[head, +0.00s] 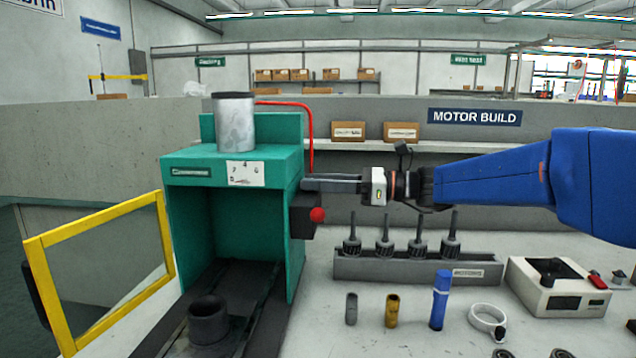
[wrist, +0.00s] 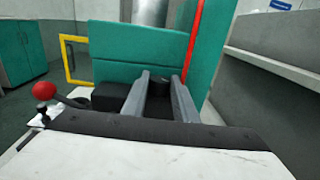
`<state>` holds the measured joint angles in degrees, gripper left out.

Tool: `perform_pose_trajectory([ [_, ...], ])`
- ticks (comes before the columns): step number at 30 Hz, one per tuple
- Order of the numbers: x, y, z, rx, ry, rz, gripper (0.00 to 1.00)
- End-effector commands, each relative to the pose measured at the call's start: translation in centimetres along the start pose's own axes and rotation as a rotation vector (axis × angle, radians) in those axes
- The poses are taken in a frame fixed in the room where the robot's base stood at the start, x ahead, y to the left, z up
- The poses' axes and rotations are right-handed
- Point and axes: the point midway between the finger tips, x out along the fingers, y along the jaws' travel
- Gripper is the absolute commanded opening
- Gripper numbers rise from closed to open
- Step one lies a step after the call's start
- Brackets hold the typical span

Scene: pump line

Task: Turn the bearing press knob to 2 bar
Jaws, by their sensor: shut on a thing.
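The bearing press (head: 236,165) is a green machine with an open front and a grey cylinder on top. A small white plate (head: 245,173) on its front bears numerals; I cannot read a pointer setting on it. My gripper (head: 304,184) reaches in from the right, level, to the press's right side. In the wrist view my gripper (wrist: 162,82) is shut on a dark knob (wrist: 160,86) between its two grey fingers, against the green wall. In the head view the knob is hidden by the fingers and the press edge.
A red ball-ended lever (head: 317,214) on a dark box sits just below my gripper. A red hose (head: 311,135) rises behind it. The yellow-framed guard door (head: 100,270) stands open at left. A rack of armatures (head: 415,268) stands below my arm.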

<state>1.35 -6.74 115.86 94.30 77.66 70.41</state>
Motion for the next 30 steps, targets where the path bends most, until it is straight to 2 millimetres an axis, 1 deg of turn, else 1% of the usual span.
perform_pose_trajectory([
  [1, 0.05, 0.26, 0.12, -0.001, -0.002, -0.029, 0.04],
  [7, 0.01, 0.34, 0.12, -0.002, -0.002, -0.12, 0.04],
  [19, -0.03, 0.26, 0.09, 0.0, -0.002, -0.14, 0.04],
  [20, -0.03, 0.26, 0.09, 0.0, -0.002, -0.14, 0.31],
  [21, -0.03, 0.26, 0.09, 0.0, -0.002, -0.14, 0.4],
  [22, -0.04, 0.25, 0.08, 0.0, -0.002, -0.14, 0.45],
  [30, -0.06, 0.26, 0.03, 0.0, -0.001, -0.14, 0.45],
])
